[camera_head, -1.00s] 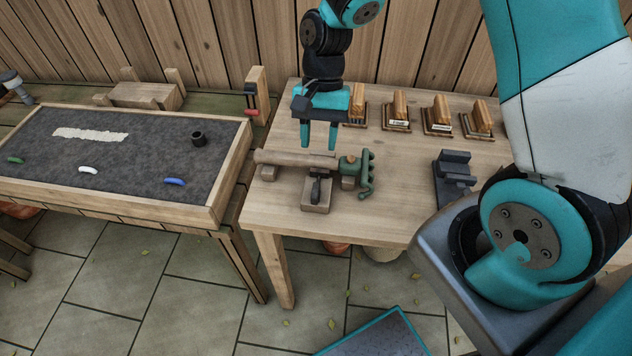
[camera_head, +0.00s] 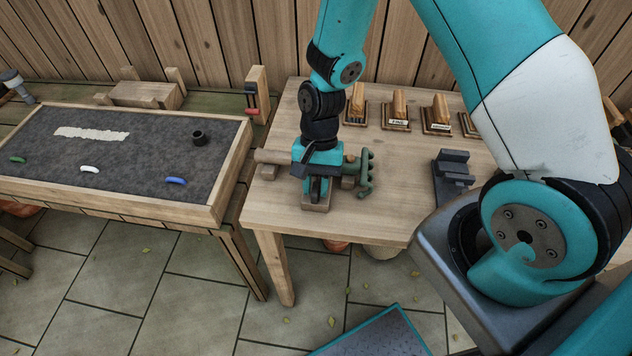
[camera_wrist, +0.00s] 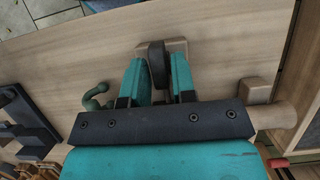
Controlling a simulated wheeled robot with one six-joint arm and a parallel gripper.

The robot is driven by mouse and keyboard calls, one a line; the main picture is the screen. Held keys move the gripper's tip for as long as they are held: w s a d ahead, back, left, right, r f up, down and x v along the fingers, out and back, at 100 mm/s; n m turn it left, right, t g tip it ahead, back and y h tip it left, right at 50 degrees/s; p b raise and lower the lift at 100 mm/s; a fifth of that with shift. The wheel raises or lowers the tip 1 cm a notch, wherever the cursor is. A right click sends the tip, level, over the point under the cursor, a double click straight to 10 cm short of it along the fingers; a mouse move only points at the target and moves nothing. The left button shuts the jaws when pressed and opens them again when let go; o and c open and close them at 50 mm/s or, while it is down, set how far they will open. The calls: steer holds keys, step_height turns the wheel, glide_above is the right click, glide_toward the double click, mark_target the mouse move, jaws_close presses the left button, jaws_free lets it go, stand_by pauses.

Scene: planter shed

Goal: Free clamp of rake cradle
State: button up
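The rake lies across the front of the wooden table. Its wooden handle (camera_head: 272,157) shows left of my gripper, and its green tined head (camera_head: 366,172) shows on the right. The clamp has a wooden block (camera_wrist: 176,44) and a dark upright lever (camera_wrist: 157,64). My gripper (camera_head: 315,190) is lowered over the clamp. In the wrist view, my gripper (camera_wrist: 157,80) is open, with its teal fingers on either side of the lever. The handle's middle is hidden behind my gripper.
Several wooden blocks on labelled stands (camera_head: 396,108) line the table's back. A dark metal stepped bracket (camera_head: 453,170) stands on the right. A dark soil-topped bench (camera_head: 110,160) stands at the left. The table's front right is clear.

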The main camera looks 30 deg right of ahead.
jaws_close()
steer(key=shift+n, duration=0.4)
steer(key=n+h, duration=0.1)
steer(key=n, duration=0.1)
steer(key=shift+n+g, duration=0.3)
steer(key=shift+n, duration=0.1)
steer(key=n+h, duration=0.2)
steer(key=n, duration=0.2)
steer(key=shift+a+n+p, duration=0.1)
steer(key=shift+n+p, duration=0.2)
steer(key=shift+p, duration=0.1)
steer(key=n+h, duration=0.2)
steer(key=n, duration=0.3)
steer(key=shift+s+a, duration=0.1)
steer(key=n, duration=0.2)
steer(key=n+t+h, duration=0.1)
steer(key=n, duration=0.1)
steer(key=shift+f+n+t+p, duration=0.1)
steer(key=shift+n+t+p, duration=0.2)
steer(key=shift+s+h, duration=0.1)
steer(key=shift+h, duration=0.2)
steer(key=shift+o, duration=1.9)
jaws_free()
